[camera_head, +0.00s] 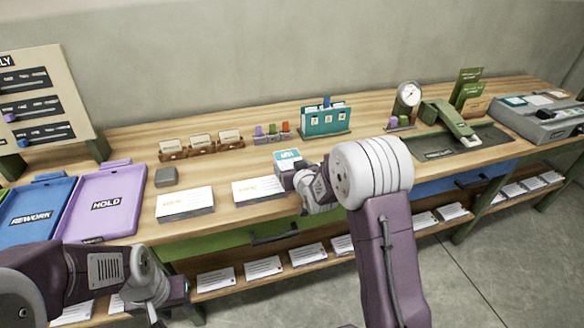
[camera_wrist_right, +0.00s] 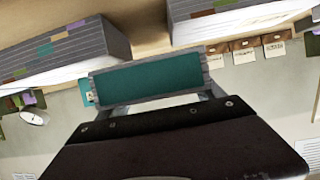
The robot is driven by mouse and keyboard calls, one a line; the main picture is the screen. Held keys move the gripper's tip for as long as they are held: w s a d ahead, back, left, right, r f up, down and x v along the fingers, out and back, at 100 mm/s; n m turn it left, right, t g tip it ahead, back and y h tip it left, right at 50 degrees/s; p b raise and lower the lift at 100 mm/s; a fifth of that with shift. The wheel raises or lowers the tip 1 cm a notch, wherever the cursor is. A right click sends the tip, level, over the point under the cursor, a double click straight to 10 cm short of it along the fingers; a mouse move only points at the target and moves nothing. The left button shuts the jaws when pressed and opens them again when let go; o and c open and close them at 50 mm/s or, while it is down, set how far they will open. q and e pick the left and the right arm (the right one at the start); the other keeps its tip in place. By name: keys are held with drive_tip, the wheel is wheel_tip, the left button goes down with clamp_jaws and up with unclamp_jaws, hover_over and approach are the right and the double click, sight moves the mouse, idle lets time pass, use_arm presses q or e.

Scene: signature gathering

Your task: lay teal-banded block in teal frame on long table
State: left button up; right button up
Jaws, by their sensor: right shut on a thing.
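My right gripper (camera_head: 290,178) is shut on the teal-banded block (camera_head: 287,156), whose teal-and-white labelled face shows above the fingers in the head view. In the right wrist view the block (camera_wrist_right: 150,80) shows a teal band with a grey border between the fingers. It is held over the long table (camera_head: 125,152), near the paper stacks; the gap beneath it is hard to judge. My left gripper (camera_head: 172,294) is low at the lower left, in front of the table; its fingers are not clear. I cannot make out a teal frame.
Two paper stacks (camera_head: 185,203) (camera_head: 257,190) lie near the front edge. A teal file holder (camera_head: 325,121), small coloured blocks (camera_head: 272,132) and card holders (camera_head: 201,146) stand behind. Purple (camera_head: 105,205) and blue (camera_head: 38,205) trays lie left; a green press (camera_head: 450,118) and grey case (camera_head: 545,120) stand right.

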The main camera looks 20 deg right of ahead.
drive_tip(key=shift+f+b, duration=0.6)
drive_tip(key=shift+b, duration=0.05)
drive_tip(key=o, duration=1.7)
drive_tip(key=shift+c, duration=0.2)
drive_tip(key=shift+r, duration=0.1)
